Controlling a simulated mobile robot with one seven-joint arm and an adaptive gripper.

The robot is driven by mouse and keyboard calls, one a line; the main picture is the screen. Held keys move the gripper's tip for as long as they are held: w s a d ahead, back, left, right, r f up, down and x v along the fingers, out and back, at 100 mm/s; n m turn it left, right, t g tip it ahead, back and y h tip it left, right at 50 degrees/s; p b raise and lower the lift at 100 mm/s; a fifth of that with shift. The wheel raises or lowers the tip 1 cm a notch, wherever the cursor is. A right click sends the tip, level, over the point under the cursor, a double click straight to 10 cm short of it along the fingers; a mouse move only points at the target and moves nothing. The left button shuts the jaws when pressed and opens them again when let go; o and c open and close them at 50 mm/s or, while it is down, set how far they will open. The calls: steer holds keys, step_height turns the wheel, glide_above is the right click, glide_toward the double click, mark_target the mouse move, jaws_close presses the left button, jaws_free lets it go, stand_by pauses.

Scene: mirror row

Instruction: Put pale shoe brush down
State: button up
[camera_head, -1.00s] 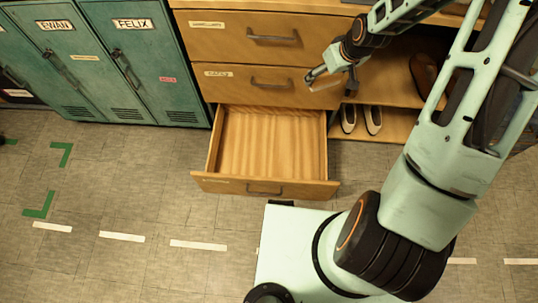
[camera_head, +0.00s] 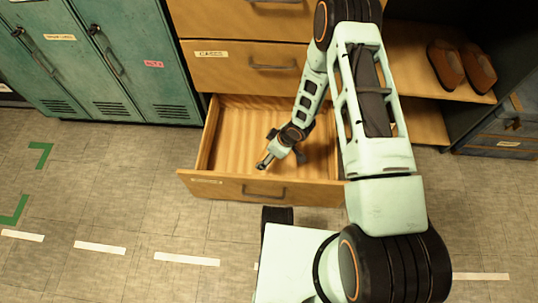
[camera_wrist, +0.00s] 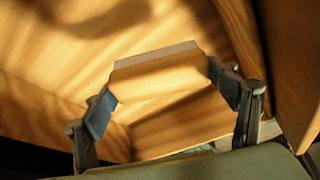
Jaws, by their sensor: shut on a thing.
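The pale shoe brush (camera_wrist: 160,77) shows in the wrist view as a light wooden block with a pale grey bristle strip along its far edge. My gripper (camera_wrist: 163,98) is shut on it, one dark finger at each end. In the head view my gripper (camera_head: 282,158) is over the open bottom drawer (camera_head: 225,188), inside its outline. The brush is not clearly visible there, hidden by my gripper. The drawer interior looks otherwise empty. I cannot tell whether the brush touches the drawer floor.
Closed drawers (camera_head: 245,70) rise behind the open one. Brown shoes (camera_head: 462,65) sit on a shelf to the right, beyond my arm. Green lockers (camera_head: 110,65) stand at the left. A dark blue box (camera_head: 508,130) is at the far right. The floor in front is mostly clear.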

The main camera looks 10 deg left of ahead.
step_height(320, 180, down, 10)
steer(key=b, duration=0.3)
steer(key=shift+r, duration=0.25)
steer(key=shift+f, duration=0.1)
steer(key=o, duration=1.1)
steer(key=shift+o, duration=0.2)
steer(key=p+v, duration=0.4)
steer(key=v, duration=0.8)
steer(key=shift+a, duration=0.1)
